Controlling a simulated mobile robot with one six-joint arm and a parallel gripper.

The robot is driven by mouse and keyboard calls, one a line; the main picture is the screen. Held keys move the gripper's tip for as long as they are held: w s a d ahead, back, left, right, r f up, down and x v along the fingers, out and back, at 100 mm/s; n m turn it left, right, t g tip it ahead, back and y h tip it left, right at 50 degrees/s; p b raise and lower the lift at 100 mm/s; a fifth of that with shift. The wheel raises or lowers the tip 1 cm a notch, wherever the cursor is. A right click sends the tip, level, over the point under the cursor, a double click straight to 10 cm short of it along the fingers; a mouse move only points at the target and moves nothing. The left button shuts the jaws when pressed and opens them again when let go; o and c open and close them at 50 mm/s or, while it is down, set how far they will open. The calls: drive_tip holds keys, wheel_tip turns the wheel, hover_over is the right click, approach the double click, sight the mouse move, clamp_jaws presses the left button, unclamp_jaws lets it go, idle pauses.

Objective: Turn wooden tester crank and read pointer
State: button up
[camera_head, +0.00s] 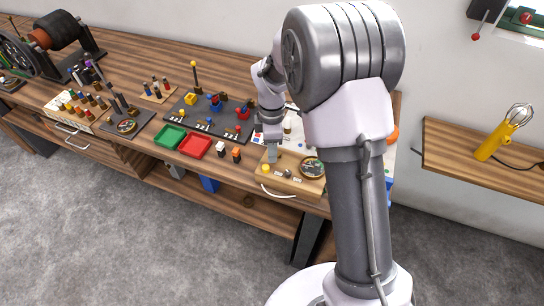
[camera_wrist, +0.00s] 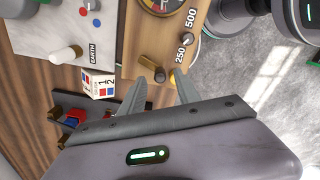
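The wooden tester (camera_head: 264,188) sits at the front edge of the bench, with a round dial (camera_head: 312,167) on its right part. In the wrist view its light wood top (camera_wrist: 139,32) carries the labels 250 and 500, and the dial is cut off at the top, so its pointer cannot be read.
A red tray (camera_head: 194,146) and a green tray (camera_head: 170,137) lie left of the tester, before a dark board with coloured parts (camera_head: 212,126). A white panel (camera_wrist: 88,42) marked EARTH adjoins the tester. My arm hides the bench's right part. The floor (camera_head: 120,220) in front is clear.

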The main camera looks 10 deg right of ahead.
wheel_tip(320, 180, down, 2)
drive_tip(key=shift+f, duration=0.1)
clamp_jaws()
drive_tip(key=shift+m, duration=0.3)
